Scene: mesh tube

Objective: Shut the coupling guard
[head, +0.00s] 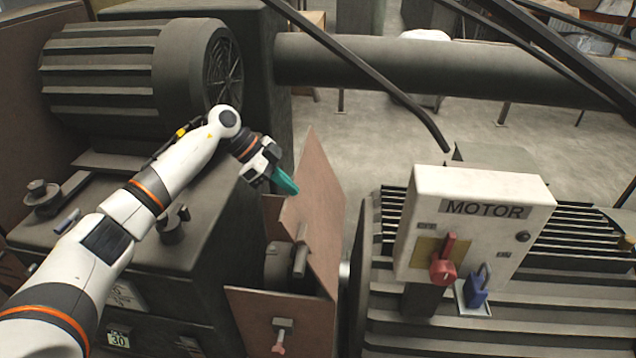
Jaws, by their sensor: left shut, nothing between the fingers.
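The coupling guard is a reddish-brown box with a hinged lid. Its lid (318,215) stands raised and tilted, with a bar-shaped handle (300,252) on its face. The guard's front panel (262,310) carries a small latch with a red end (280,340). Dark coupling parts (277,265) show in the gap below the lid. My left gripper (287,184) has teal fingers, shut and empty, at the upper left edge of the lid; I cannot tell whether they touch it. My right gripper is not in view.
A white MOTOR box (470,225) with a red lever (444,268) and a blue padlock (476,290) stands right of the guard on a ribbed dark housing (545,310). A large finned motor (130,75) is at upper left. A thick pipe (450,65) crosses behind.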

